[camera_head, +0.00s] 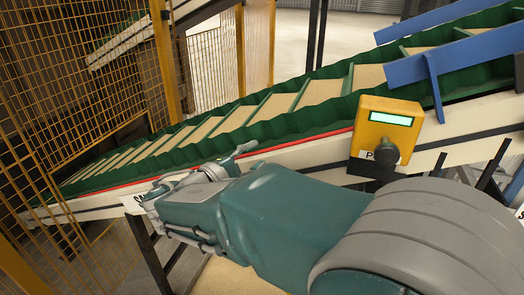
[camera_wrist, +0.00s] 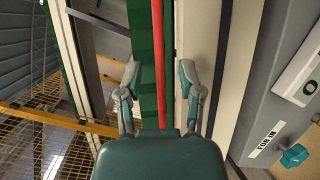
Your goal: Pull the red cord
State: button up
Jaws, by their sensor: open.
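The red cord (camera_head: 300,143) is a thin taut line along the near side of the sloping green conveyor. In the head view it runs behind my gripper (camera_head: 208,168) and shows again to the left of it. In the wrist view the red cord (camera_wrist: 164,50) runs straight up the picture, between the two spread fingers of my gripper (camera_wrist: 159,80). Neither finger appears to touch it, and there is a gap on each side. My gripper is open and empty. How far the cord lies in depth from the fingertips is hard to tell.
The green cleated conveyor (camera_head: 235,118) and its pale side rail (camera_head: 310,152) lie right along the cord. A yellow box (camera_head: 401,107) with a green display and a dark knob stands on the rail at right. Yellow mesh fencing (camera_head: 75,75) is at left.

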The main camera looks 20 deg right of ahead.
jog(key=shift+x, duration=1.35)
grip_shut()
